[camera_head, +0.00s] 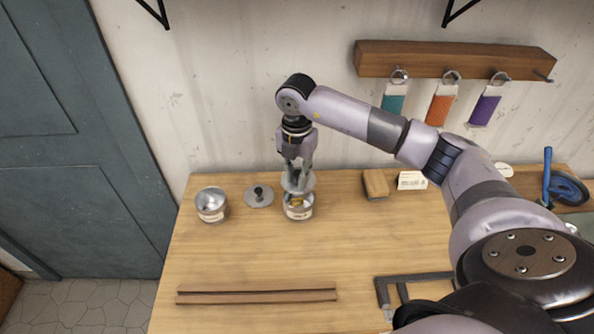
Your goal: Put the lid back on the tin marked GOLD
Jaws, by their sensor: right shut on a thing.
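My right gripper (297,176) is shut on a grey round lid (308,181), holding it by its top, tilted, just above a tin. The tin (299,213) stands on the bench below, with gold-coloured contents partly showing under the lid and a pale label too small to read. A second tin (211,215) stands open at the left, silvery inside, also with a small unreadable label. Another round grey lid (259,198) with a dark knob lies on the bench between the two tins. My left gripper is out of view.
The wooden bench (240,253) is clear in the middle. A wooden block (375,184), a small card (412,180) and a blue tool (566,188) stand or lie at the back right.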

